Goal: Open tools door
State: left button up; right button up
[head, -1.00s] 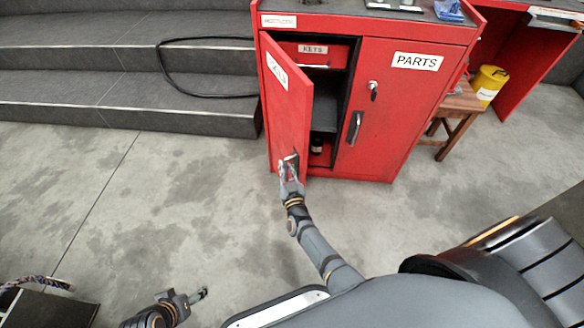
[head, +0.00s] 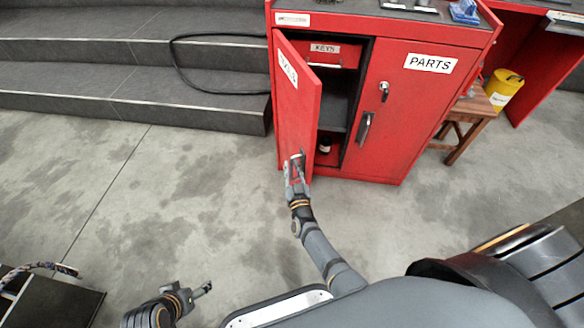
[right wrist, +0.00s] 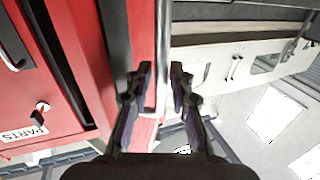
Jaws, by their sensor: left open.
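The tools door (head: 297,110) is the left door of the red cabinet. It stands partly open in the head view, swung out toward me, with a partly hidden label near its top. My right gripper (head: 296,168) is at the door's lower free edge, on its handle. In the right wrist view the fingers (right wrist: 161,85) close around the narrow silver handle (right wrist: 162,55), with the red door beside it. Exact finger contact is hard to see. My left gripper (head: 207,288) is open and empty, low over the floor at the lower left.
The parts door (head: 410,115) is closed, with its own handle. Inside the cabinet are a keys drawer (head: 333,54) and a small dark bottle (head: 325,145). Grey steps (head: 120,90) lie left; floor before the door is clear.

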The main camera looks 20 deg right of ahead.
jog(key=s+a, duration=0.1)
jog(key=s, duration=0.6)
